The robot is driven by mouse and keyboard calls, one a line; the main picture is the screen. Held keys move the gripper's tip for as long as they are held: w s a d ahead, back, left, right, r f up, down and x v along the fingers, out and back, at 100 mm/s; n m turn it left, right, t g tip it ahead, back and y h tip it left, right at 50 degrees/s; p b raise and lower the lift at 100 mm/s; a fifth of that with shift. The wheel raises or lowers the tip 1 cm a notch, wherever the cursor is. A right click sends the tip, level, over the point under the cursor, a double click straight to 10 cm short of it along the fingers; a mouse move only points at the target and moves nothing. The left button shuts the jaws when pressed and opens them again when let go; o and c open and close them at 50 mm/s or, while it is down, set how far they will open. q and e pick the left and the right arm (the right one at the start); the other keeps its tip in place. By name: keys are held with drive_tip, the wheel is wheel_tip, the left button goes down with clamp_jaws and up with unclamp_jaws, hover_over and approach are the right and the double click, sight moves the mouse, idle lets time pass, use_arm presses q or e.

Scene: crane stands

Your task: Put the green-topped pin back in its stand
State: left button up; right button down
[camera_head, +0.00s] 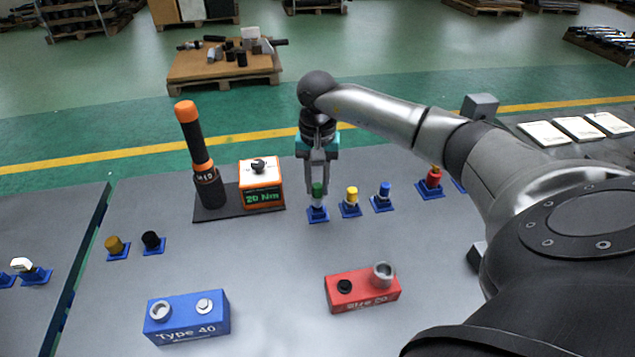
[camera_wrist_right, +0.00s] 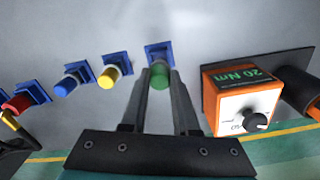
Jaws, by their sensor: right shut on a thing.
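The green-topped pin (camera_head: 317,190) is upright between the fingers of my right gripper (camera_head: 317,186), which is shut on its green top. Its blue stand (camera_head: 318,215) is directly below, on the grey table. In the right wrist view the green top (camera_wrist_right: 159,76) shows between the fingertips of the gripper (camera_wrist_right: 160,92), and the blue stand (camera_wrist_right: 158,50) is just beyond it. The pin's lower end is at the stand; I cannot tell how deep it sits. My left gripper is not in view.
A yellow-topped pin (camera_head: 352,193) and a blue-topped pin (camera_head: 385,188) stand close to the right. An orange-and-white box reading 20 Nm (camera_head: 262,185) and a torque tool (camera_head: 203,165) are to the left. A red box (camera_head: 362,292) and a blue box (camera_head: 187,318) are nearer.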

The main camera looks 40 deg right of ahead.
drive_tip(key=shift+f+b, duration=1.1)
drive_tip(key=shift+f, duration=0.25)
drive_tip(key=c, duration=0.6)
unclamp_jaws()
drive_tip(key=shift+r, duration=0.1)
drive_tip(key=shift+r+p, duration=1.9)
drive_tip(key=shift+r, duration=0.55)
wheel_tip(320, 180, up, 15)
drive_tip(key=shift+r+p, duration=0.1)
drive_tip(key=shift+p, duration=0.95)
